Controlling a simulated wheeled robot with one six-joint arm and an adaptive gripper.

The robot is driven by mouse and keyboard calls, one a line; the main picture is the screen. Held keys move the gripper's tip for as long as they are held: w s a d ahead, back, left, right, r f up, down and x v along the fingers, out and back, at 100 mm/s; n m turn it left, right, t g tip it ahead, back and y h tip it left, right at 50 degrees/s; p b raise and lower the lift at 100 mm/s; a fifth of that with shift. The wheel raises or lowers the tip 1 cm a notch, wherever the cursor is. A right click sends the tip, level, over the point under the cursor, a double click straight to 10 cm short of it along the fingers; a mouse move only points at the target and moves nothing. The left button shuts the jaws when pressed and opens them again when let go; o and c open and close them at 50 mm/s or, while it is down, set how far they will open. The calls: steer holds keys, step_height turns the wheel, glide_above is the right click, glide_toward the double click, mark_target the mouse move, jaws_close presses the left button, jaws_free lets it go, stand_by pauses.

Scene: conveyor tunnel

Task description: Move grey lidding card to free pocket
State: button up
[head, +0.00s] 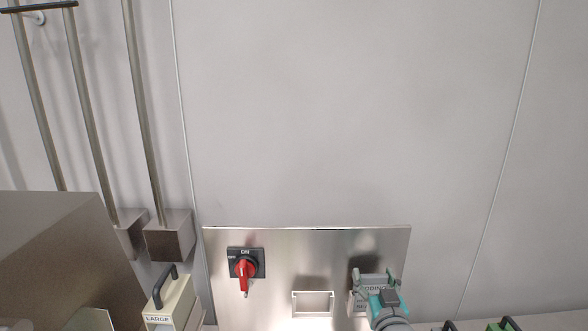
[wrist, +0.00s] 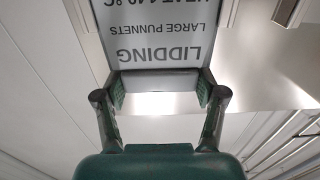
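The grey lidding card (wrist: 158,35) fills the top of the wrist view, its print upside down: "LIDDING, LARGE PUNNETS". My gripper (wrist: 159,92) has its finger pads against both sides of the card's near end, so it looks shut on it. In the head view, the card (head: 358,303) is partly hidden behind my gripper (head: 378,280), in front of the right part of the steel panel (head: 310,250). I cannot tell whether the card sits in a pocket there. An empty metal pocket (head: 312,303) is on the panel to its left.
A red rotary switch (head: 244,270) sticks out of the panel's left part. A box labelled LARGE (head: 165,304) with a black handle stands lower left. A steel housing (head: 62,255) and metal rods (head: 88,120) are at the left. The wall above is bare.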

steer(key=c, duration=1)
steer(key=shift+r, duration=1.5)
steer(key=shift+r, duration=3.3)
